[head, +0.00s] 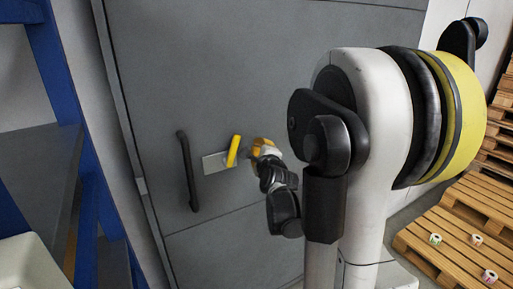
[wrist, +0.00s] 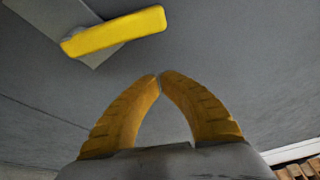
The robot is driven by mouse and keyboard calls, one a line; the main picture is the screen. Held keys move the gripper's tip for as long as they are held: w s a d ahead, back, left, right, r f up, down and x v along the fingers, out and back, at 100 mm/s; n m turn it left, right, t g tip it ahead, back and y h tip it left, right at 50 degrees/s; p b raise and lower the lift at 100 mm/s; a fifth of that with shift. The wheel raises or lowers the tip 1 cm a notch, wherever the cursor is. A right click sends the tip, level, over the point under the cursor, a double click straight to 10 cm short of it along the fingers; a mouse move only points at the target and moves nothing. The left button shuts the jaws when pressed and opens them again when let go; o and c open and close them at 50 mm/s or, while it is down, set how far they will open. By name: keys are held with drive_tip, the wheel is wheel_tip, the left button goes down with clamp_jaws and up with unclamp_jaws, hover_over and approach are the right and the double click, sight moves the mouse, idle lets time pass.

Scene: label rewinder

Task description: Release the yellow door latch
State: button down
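The yellow door latch (head: 233,151) is a bar on a pale plate (head: 213,163) fixed to the grey door (head: 250,80). In the head view it stands steeply, tilted slightly right at its top. In the wrist view the latch (wrist: 115,32) lies at the upper left, ahead of the fingertips and left of them. My gripper (wrist: 160,76) has its yellow fingers curved in with the tips together and nothing between them. In the head view my gripper (head: 256,150) is just right of the latch, apart from it; my arm partly hides it.
A black door handle (head: 187,171) stands left of the latch. A blue rack (head: 90,165) with shelves is at the left. Wooden pallets (head: 462,225) with several label rolls are at the right. The door face around the latch is clear.

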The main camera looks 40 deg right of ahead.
drive_tip(key=p+v, duration=0.2)
drive_tip(key=v, duration=0.7)
drive_tip(key=shift+a, duration=0.45)
drive_tip(key=shift+a, duration=0.1)
